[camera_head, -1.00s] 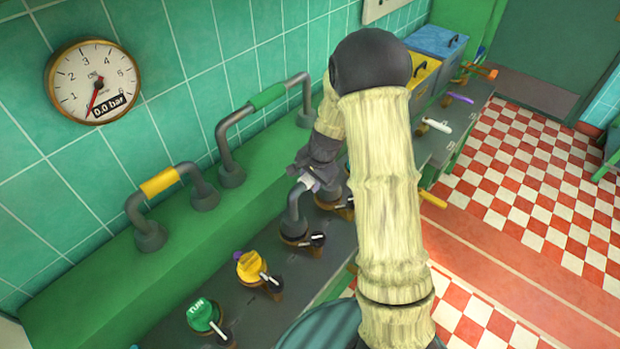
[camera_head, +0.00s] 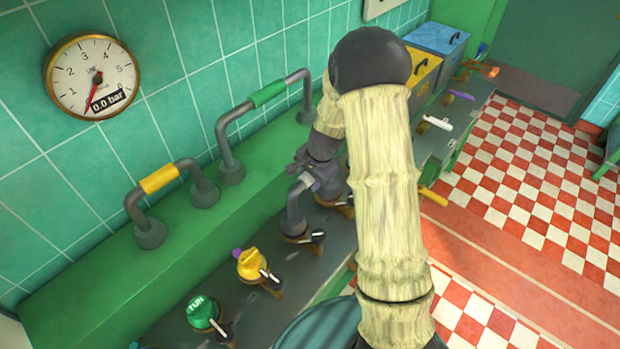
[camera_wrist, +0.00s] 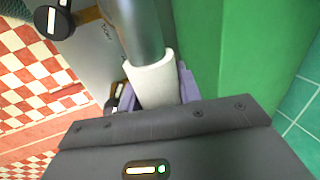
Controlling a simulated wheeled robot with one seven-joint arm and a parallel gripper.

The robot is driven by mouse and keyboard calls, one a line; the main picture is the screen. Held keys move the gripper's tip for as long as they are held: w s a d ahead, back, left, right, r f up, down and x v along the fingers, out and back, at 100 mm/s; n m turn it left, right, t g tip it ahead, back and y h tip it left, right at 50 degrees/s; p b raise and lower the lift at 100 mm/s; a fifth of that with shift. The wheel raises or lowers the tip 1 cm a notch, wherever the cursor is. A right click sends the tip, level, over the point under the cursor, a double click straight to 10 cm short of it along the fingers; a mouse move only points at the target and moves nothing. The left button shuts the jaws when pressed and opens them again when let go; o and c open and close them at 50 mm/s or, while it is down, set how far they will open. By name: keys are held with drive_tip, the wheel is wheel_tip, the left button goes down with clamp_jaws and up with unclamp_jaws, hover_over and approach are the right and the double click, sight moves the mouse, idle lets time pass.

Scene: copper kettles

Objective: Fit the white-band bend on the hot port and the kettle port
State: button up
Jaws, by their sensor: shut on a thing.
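The white-band bend is a grey bent pipe (camera_head: 293,213) with a white band (camera_wrist: 154,82). My gripper (camera_head: 312,178) is shut around the white band. In the wrist view my gripper (camera_wrist: 156,92) has a pale purple finger on each side of the band. The bend's near leg stands upright at a port (camera_head: 296,237) on the grey bench, beside a black lever. I cannot tell whether it is fully seated. The bend's other end is hidden by my gripper and arm in the head view. Which port is hot and which is the kettle's cannot be read.
A yellow-band bend (camera_head: 160,179) and a green-band bend (camera_head: 267,94) stand on the green ledge (camera_head: 120,265) by the wall. A yellow cap (camera_head: 250,263) and a green cap (camera_head: 202,312) sit nearer on the bench. A wall gauge (camera_head: 92,77) reads 0.0 bar.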

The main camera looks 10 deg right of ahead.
drive_tip(key=shift+f+b, duration=0.3)
drive_tip(key=shift+f, duration=0.05)
drive_tip(key=o, duration=1)
drive_tip(key=shift+f, duration=0.1)
drive_tip(key=b+v, duration=0.1)
drive_tip(key=v, duration=1.6)
drive_tip(key=shift+r, duration=0.3)
drive_tip(key=shift+s, duration=0.1)
drive_tip(key=s+a+f+n, duration=0.1)
drive_tip(key=s+n, duration=0.2)
drive_tip(key=s, duration=0.2)
drive_tip(key=s+f+n+h, duration=0.1)
drive_tip(key=s+f+n, duration=0.1)
drive_tip(key=s+n, duration=0.2)
drive_tip(key=s+a+f+n, duration=0.1)
drive_tip(key=s+f+n, duration=0.1)
drive_tip(key=s, duration=0.6)
drive_tip(key=shift+s+a+f+n+h, duration=0.15)
drive_tip(key=shift+a+n+h, duration=0.2)
drive_tip(key=shift+n, duration=0.55)
